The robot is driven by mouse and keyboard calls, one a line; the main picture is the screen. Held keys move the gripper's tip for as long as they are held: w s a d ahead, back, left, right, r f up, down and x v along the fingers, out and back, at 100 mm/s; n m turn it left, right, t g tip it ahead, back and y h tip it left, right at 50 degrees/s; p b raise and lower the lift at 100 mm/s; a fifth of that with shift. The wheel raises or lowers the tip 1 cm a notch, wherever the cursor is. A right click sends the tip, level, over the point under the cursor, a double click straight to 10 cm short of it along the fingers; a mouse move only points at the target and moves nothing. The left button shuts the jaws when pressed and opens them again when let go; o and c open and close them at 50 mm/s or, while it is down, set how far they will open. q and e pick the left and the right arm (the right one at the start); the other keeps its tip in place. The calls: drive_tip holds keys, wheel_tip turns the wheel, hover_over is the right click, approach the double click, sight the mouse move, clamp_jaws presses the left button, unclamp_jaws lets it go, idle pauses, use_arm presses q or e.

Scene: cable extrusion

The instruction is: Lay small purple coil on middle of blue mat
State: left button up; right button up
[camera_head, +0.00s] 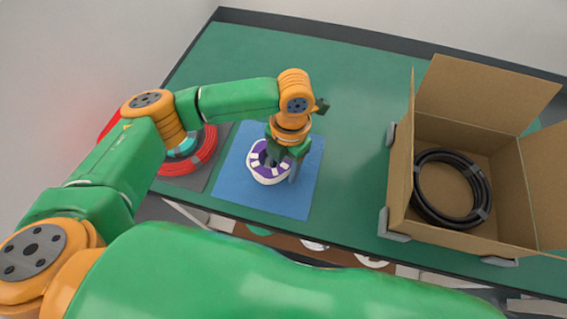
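The small purple coil (256,174), with white bands around it, is at the middle of the blue mat (232,192), slightly left of the mat's centre. My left gripper (282,168) reaches down over the coil's right side. One finger shows near the coil's centre hole and a grey finger at its right outer edge. Whether the fingers press on the coil or stand apart from it is not clear. The gripper hides the coil's upper right part. My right gripper is out of the picture.
A red coil (207,151) lies on a grey mat (190,181) to the left, partly behind my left arm. An open cardboard box (400,171) with a black coil (421,200) stands at right. The green table (352,105) is clear between mat and box.

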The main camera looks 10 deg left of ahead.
use_arm(q)
wheel_tip(320, 180, up, 12)
drive_tip(key=w, duration=0.1)
drive_tip(key=shift+w+d+r, duration=0.15)
drive_tip(key=shift+d, duration=0.2)
